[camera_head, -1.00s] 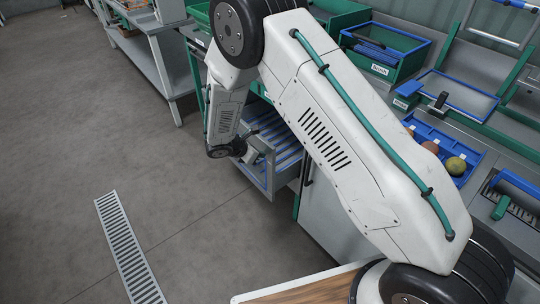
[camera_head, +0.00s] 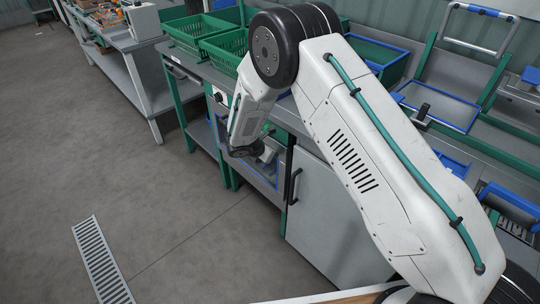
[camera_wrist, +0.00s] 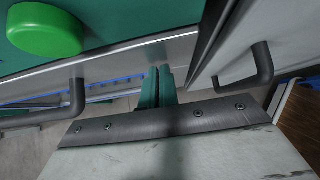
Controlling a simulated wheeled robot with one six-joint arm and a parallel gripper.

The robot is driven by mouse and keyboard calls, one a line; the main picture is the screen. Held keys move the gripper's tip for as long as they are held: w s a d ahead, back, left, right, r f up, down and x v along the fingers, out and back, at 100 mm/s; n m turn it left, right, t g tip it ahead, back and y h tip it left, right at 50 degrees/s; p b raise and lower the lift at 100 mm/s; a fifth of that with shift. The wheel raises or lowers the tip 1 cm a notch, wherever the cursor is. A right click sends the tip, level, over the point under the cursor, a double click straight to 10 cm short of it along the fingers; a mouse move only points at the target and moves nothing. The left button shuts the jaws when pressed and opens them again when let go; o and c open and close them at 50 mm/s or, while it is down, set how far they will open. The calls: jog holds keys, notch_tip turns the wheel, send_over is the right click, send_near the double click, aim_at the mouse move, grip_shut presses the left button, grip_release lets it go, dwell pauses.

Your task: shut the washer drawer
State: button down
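The washer drawer (camera_head: 266,188) is in the bench front, left of the grey cabinet door. Its blue-edged front shows just below and behind my gripper. In the wrist view a dark bar handle (camera_wrist: 76,101) and a thin blue edge show at the left, under a grey metal edge. My gripper (camera_head: 264,152) is close in front of the drawer, pointing toward the bench; contact cannot be made out.
The grey cabinet door (camera_head: 335,215) with a dark handle (camera_head: 294,186) stands close right of the drawer. A green button (camera_wrist: 44,29) is above, in the wrist view. Green crates (camera_head: 195,32) stand on the bench. The floor at left is clear, with a drain grate (camera_head: 102,262).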

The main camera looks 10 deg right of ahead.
jog(key=shift+w+d, duration=0.1)
jog(key=shift+d, duration=0.25)
jog(key=s+a+r, duration=0.7)
jog(key=a, duration=0.3)
jog(key=s+d+r+m+g+y, duration=0.1)
jog(key=s+d+r+m+y, duration=0.1)
jog(key=s+d+r+m, duration=0.6)
jog(key=s+d+r+m+g+y, duration=0.1)
jog(key=s+d+r+m+y, duration=0.1)
jog(key=s+d+r+m, duration=0.7)
jog(key=s+d+r+m+g+y, duration=0.2)
jog(key=s+d+r+m, duration=0.6)
jog(key=s+r, duration=0.6)
jog(key=s+y, duration=0.1)
jog(key=s, duration=0.6)
jog(key=shift+s+d+r, duration=0.2)
jog(key=shift+s+d, duration=0.1)
jog(key=shift+s, duration=0.1)
